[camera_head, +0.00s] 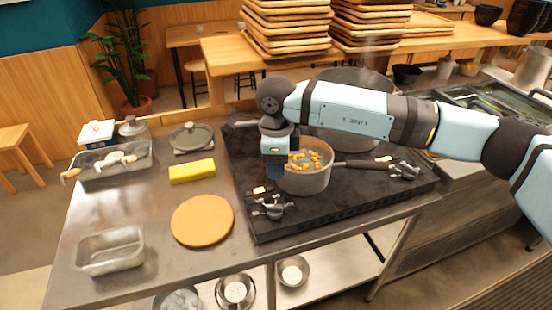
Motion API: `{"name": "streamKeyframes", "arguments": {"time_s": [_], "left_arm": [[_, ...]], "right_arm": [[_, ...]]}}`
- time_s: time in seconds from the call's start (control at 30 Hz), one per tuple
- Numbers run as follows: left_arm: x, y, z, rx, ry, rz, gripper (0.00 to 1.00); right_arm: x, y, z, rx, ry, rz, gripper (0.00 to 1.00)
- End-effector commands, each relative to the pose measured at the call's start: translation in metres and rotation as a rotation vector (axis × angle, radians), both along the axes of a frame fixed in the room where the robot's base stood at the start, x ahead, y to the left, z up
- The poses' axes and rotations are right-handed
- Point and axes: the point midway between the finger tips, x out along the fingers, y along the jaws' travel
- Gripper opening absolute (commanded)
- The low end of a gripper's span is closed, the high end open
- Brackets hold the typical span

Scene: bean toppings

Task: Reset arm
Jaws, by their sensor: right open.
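My right arm comes in from the right, and my right gripper (275,172) hangs down at the left rim of a saucepan (304,181). The gripper is open, and I see nothing held in it. Whether it touches the pan is unclear. The saucepan stands on the dark stove (340,205) with orange pieces (305,160) in it, and its handle points right. My left gripper does not show.
A large pot (355,84) stands behind the saucepan. Stacked wooden trays (287,27) are at the back.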

Motion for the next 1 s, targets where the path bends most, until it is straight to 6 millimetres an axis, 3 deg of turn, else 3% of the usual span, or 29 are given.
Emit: {"name": "streamKeyframes", "arguments": {"time_s": [0.17,0.27,0.47,0.6,0.7,0.87,1.0], "left_arm": [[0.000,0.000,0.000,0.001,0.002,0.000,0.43],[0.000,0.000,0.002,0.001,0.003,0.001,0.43],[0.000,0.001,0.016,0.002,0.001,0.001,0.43],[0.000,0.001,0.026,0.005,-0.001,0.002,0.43],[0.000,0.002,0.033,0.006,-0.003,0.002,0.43],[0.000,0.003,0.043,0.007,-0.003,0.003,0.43],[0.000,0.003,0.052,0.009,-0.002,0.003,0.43]], "right_arm": [[-0.003,0.002,-0.002,0.011,0.009,0.001,0.43],[-0.018,0.017,-0.011,0.087,0.068,0.004,0.43],[-0.094,0.083,-0.025,0.495,0.378,-0.056,0.43],[-0.140,0.122,-0.005,0.830,0.646,-0.191,0.43],[-0.157,0.136,0.016,1.052,0.832,-0.330,0.43],[-0.157,0.131,0.045,1.366,1.119,-0.628,0.43],[-0.141,0.104,0.052,1.592,1.353,-0.958,0.43]]}}
